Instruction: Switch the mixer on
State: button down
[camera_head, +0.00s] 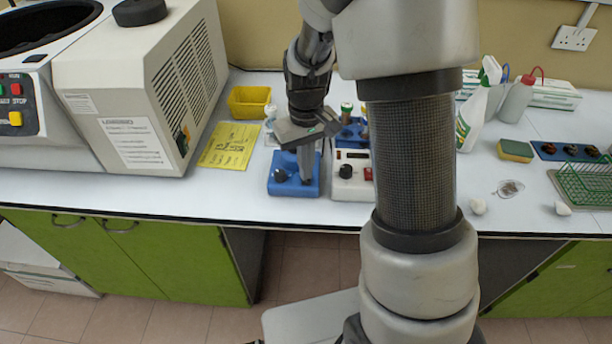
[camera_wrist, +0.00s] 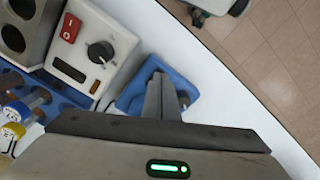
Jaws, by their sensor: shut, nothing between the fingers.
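A small blue device (camera_head: 284,188), seemingly the mixer, sits near the front edge of the bench with a dark knob (camera_head: 281,175) on its left. It also shows in the wrist view (camera_wrist: 139,83), partly hidden behind my fingers. My gripper (camera_head: 307,180) points down over its right part, shut and empty. In the wrist view my shut fingers (camera_wrist: 163,98) lie over the blue body; I cannot tell whether they touch it. Its switch is not clearly visible.
A white box (camera_head: 345,188) with a black knob and red rocker switch (camera_wrist: 70,27) stands close right of the blue device. A blue rack (camera_wrist: 66,90) with capped vials is behind. A yellow sheet (camera_head: 230,146) and large machine (camera_head: 140,100) are left.

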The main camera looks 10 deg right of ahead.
jog(key=shift+f+b, duration=0.6)
jog(key=shift+f, duration=0.15)
dwell(0.5)
jog(key=shift+r, duration=0.15)
notch_tip(320, 180, up, 7)
jog(key=p, duration=0.5)
dwell(0.6)
jog(key=s+r+m+t+p, duration=0.1)
jog(key=s+r+t+p, duration=0.1)
jog(key=s+r, duration=0.7)
jog(key=s+r+m+t+p, duration=0.1)
jog(key=s+r+t+p, duration=0.1)
jog(key=s+r, duration=0.7)
notch_tip(320, 180, up, 5)
jog(key=shift+s+f+t, duration=0.1)
jog(key=shift+s+t, duration=0.15)
jog(key=shift+t, duration=0.55)
